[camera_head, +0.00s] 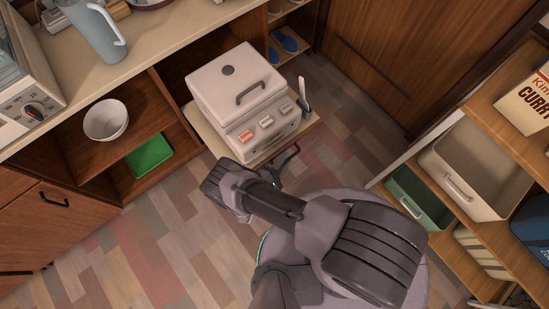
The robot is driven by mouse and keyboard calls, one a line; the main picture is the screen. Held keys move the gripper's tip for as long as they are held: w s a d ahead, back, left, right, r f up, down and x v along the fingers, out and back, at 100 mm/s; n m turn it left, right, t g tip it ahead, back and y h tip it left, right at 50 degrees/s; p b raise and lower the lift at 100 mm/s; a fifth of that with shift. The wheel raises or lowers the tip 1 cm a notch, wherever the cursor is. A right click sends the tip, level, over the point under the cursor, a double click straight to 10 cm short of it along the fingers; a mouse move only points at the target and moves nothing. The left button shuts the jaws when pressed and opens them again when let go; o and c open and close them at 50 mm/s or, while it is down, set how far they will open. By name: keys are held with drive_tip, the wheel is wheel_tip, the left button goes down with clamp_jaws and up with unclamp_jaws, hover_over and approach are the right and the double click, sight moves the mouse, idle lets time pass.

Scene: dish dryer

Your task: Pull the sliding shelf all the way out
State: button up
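The sliding shelf (309,122) is a light wooden board sticking out of the low cabinet, part of it in front of the opening. A white rice cooker (235,85) with a dark lid handle and several buttons stands on it. My gripper (284,168) is close to the shelf's front edge, partly hidden behind my own arm. A thin dark curved part shows there; I cannot tell whether it is a finger or a shelf handle. Whether my gripper is open, shut or touching the shelf is not clear.
The cabinet at left holds a white bowl (106,120) and a green tray (150,156). A pitcher (95,30) stands on the counter. At right, a shelf unit holds a grey bin (475,170) and a green bin (418,198). Tiled floor (150,240) lies bare at lower left.

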drive_tip(key=p+v, duration=0.2)
drive_tip(key=v, duration=1.4)
drive_tip(key=shift+s+r+p, duration=0.15)
drive_tip(key=shift+s+p, duration=0.05)
drive_tip(key=shift+p, duration=0.1)
drive_tip(key=shift+a, duration=0.1)
